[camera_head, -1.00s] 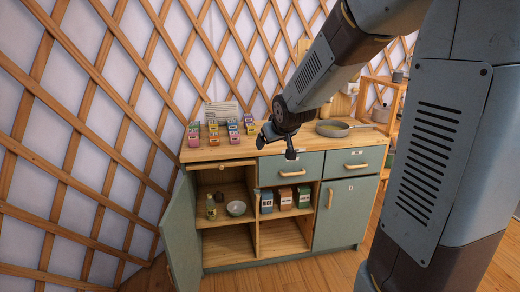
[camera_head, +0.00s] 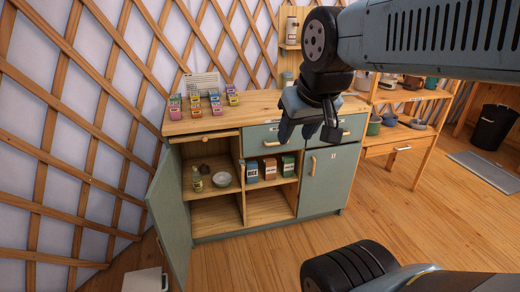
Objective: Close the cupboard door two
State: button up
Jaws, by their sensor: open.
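The green cupboard has one open door (camera_head: 171,215), swung outward at the left. The cupboard's other door (camera_head: 328,181), at the right, is shut and bears a small label I cannot read surely. My gripper (camera_head: 308,130) points downward with its fingers apart and empty. It appears in front of the drawer fronts, to the right of the open door and apart from it. The open door's handle is not visible.
Shelves inside hold a bottle (camera_head: 197,179), a bowl (camera_head: 222,179) and several boxes (camera_head: 270,168). Small colored packets (camera_head: 214,103) stand on the counter. A white object (camera_head: 145,280) is low at left. A wooden shelf unit (camera_head: 425,95) stands right.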

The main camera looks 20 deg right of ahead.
aim_at(164, 199)
jog(key=u, duration=1.15)
jog(key=k, duration=1.2)
jog(key=z, duration=1.3)
jog(key=i, duration=1)
